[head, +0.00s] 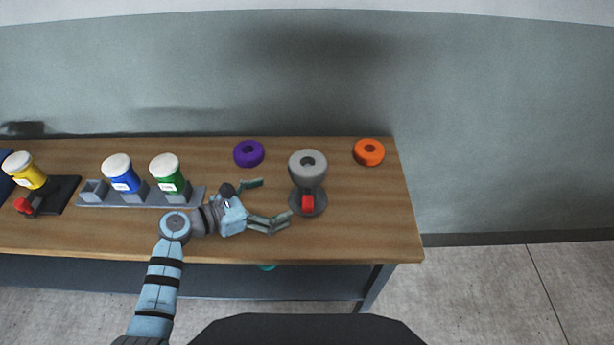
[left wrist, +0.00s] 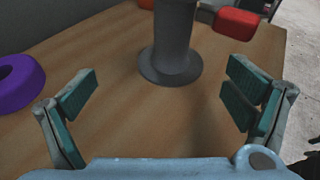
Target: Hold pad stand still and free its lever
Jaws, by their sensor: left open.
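The pad stand (head: 307,185) stands upright on the wooden table, right of centre in the head view. It has a grey round pad (head: 308,164) on top and a dark round base. A red lever (head: 307,203) shows on its front side. In the left wrist view the stand's column (left wrist: 173,40) and the red lever (left wrist: 237,23) show, with the top cut off. My left gripper (head: 276,201) is open and empty, just left of the stand, its fingers pointing towards it. In the left wrist view the gripper (left wrist: 160,108) has the column beyond and between its fingers, apart from them. My right gripper is not in view.
A purple ring (head: 248,153) lies behind my gripper and an orange ring (head: 369,152) lies at the back right. To the left, a grey rack (head: 140,196) holds blue (head: 125,180) and green (head: 169,176) jars. A yellow jar (head: 28,172) stands farther left. The table's right end is clear.

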